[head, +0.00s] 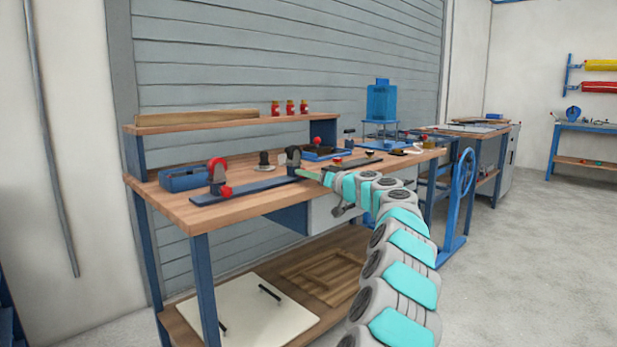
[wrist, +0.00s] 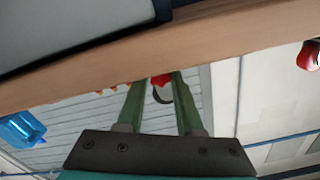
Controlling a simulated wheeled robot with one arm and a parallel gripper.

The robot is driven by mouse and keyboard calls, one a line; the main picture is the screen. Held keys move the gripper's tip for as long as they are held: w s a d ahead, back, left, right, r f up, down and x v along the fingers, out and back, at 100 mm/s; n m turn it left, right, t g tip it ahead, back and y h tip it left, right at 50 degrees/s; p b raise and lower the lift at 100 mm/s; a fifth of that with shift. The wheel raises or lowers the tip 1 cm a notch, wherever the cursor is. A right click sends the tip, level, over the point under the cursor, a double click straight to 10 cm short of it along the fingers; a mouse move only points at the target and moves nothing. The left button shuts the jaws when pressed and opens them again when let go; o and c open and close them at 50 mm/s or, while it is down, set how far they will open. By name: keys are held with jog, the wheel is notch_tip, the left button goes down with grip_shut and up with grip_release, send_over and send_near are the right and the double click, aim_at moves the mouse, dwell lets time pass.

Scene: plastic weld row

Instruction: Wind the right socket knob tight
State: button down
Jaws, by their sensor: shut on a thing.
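A flat blue bar (head: 250,190) lies along the front of the wooden bench (head: 190,212), with a dark socket post near each end. The right socket (head: 293,156) stands by my gripper tip; its knob is hidden in the head view. In the wrist view a red knob (wrist: 161,80) with a dark part below it sits between the fingertips. My gripper (head: 303,174) reaches in from the right, and its green fingers (wrist: 164,76) are shut on this knob. The left socket (head: 215,177) has a red curved top and a red knob (head: 225,191) low on its front.
A blue box (head: 185,179) lies left of the bar. A small dark-topped piece (head: 264,159) stands behind it. A raised shelf (head: 230,123) carries a plank and three red bottles (head: 290,107). A blue machine (head: 382,104) and several small items crowd the bench's right part.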

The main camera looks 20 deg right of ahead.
jog(key=shift+m+p, duration=0.35)
jog(key=shift+m, duration=1.35)
jog(key=c, duration=0.6)
grip_release()
jog(key=shift+o, duration=0.2)
jog(key=shift+f, duration=0.1)
